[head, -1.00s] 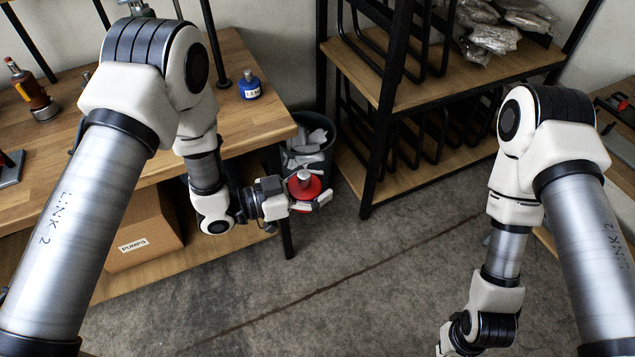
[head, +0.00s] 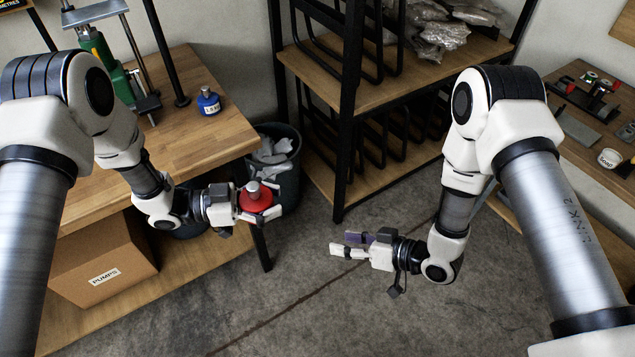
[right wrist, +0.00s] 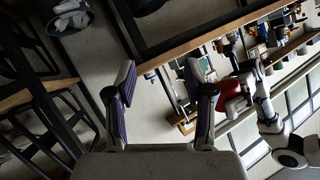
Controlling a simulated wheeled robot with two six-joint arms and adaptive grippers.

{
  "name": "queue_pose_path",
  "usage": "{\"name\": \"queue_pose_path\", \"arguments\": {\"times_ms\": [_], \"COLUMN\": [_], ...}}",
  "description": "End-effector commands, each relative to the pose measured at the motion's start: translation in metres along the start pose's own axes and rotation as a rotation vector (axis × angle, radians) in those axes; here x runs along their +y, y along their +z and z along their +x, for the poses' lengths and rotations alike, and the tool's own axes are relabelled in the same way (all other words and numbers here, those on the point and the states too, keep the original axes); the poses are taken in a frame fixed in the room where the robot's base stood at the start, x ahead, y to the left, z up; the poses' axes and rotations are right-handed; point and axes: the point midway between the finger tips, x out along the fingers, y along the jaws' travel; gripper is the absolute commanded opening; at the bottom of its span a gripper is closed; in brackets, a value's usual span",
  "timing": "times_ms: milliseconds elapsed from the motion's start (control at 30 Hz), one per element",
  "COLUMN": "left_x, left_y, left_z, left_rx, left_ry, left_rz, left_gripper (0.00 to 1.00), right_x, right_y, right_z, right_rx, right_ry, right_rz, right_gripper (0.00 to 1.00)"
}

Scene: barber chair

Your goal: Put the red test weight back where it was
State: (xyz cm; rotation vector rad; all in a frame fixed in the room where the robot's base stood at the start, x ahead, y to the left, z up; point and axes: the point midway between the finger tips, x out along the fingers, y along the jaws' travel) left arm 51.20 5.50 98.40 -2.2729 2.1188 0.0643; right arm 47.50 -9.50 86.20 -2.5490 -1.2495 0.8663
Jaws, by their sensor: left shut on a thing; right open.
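The red test weight (head: 256,203) is a red disc with a metal knob on top. My left gripper (head: 262,207) is shut on it and holds it in the air beyond the bench's right edge, in front of the bin. My right gripper (head: 342,247) is open and empty above the floor, to the right of the weight and apart from it. In the right wrist view its two fingers (right wrist: 160,108) are spread with nothing between them. A red patch also shows in the right wrist view, right of the fingers, probably the weight.
A blue weight (head: 209,102) stands on the wooden bench (head: 190,130). A dark bin (head: 285,180) with pale scraps stands beside the bench. A rack (head: 400,85) with bagged items is at the back. A second bench (head: 590,140) is at the right. The floor between is clear.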

Motion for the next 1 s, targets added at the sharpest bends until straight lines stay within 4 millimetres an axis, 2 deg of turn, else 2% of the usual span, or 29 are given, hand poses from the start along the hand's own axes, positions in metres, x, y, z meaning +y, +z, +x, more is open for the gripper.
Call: {"name": "queue_pose_path", "arguments": {"times_ms": [33, 100, 233, 333, 400, 567, 1000], "left_x": [-0.001, -0.001, -0.001, -0.001, -0.001, -0.001, -0.001], "left_y": [-0.002, -0.003, -0.002, -0.002, -0.002, -0.002, -0.003], "left_z": [0.0, 0.0, 0.0, 0.0, 0.0, 0.0, 0.0], "left_rx": [0.003, 0.004, 0.004, 0.004, 0.004, 0.004, 0.004], "left_ry": [0.0, -0.001, -0.001, -0.001, -0.001, -0.001, -0.001], "left_rz": [0.003, 0.003, 0.003, 0.003, 0.003, 0.003, 0.003], "left_gripper": [0.0, 0.0, 0.0, 0.0, 0.0, 0.0, 0.0], "right_x": [-0.013, -0.036, -0.068, -0.073, -0.076, -0.086, -0.145], "right_y": [-0.033, -0.073, -0.124, -0.152, -0.16, -0.163, -0.17], "right_z": [0.008, 0.011, 0.0, -0.002, -0.003, 0.009, 0.078], "right_rx": [0.085, 0.187, 0.278, 0.287, 0.29, 0.289, 0.288], "right_ry": [-0.123, -0.317, -0.606, -0.667, -0.665, -0.664, -0.661], "right_rz": [-0.082, -0.201, -0.411, -0.532, -0.548, -0.551, -0.549], "right_gripper": [0.53, 0.53, 0.53, 0.53, 0.53, 0.53, 0.53]}}
